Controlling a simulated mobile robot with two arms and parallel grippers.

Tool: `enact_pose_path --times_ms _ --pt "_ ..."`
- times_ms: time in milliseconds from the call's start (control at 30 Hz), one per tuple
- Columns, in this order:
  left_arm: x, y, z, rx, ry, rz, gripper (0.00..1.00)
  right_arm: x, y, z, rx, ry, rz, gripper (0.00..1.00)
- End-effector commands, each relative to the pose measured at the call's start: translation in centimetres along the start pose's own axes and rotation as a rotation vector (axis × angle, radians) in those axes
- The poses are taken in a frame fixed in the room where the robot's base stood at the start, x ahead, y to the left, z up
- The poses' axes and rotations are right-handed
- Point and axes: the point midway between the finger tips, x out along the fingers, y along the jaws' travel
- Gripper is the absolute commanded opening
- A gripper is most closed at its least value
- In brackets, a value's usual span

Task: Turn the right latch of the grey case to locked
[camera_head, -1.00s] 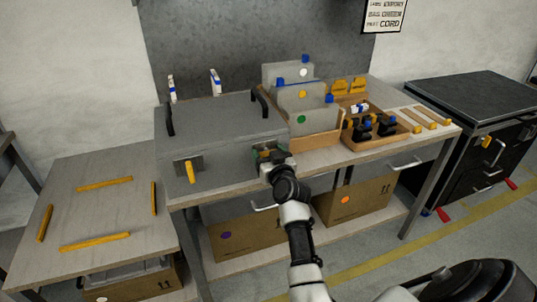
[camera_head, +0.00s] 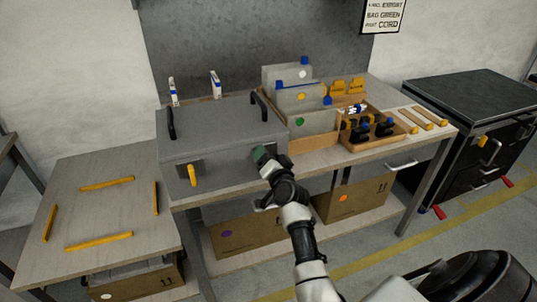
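The grey case (camera_head: 222,127) stands closed on the workbench, with a black handle at each end of its lid. Its left latch (camera_head: 192,175) is a yellow lever on the front face, hanging roughly vertical with a slight tilt. The right latch is hidden behind my gripper at the right part of the front face. One gripper (camera_head: 262,155) of mine is at that spot, its arm coming in from below; I take it as my right. Its fingers are too small and covered to tell open from shut. My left gripper is not in view.
Right of the case stand grey panels in a wooden rack (camera_head: 318,138) and a wooden tray (camera_head: 375,142) with black and blue parts. A low table (camera_head: 100,215) with yellow strips is at left. A black cabinet (camera_head: 480,110) is at right. Cardboard boxes (camera_head: 245,235) sit below.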

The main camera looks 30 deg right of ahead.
Motion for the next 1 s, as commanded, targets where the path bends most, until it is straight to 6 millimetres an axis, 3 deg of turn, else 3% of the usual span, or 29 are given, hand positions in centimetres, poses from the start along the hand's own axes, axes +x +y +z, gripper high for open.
enact_pose_path --times_ms 600,1000 --pt "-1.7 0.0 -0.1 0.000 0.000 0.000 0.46 0.0 0.2 0.1 0.571 -0.001 0.002 0.44" --pt "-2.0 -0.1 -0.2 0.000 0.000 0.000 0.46 0.0 0.4 0.2 0.796 -0.001 0.002 0.44"
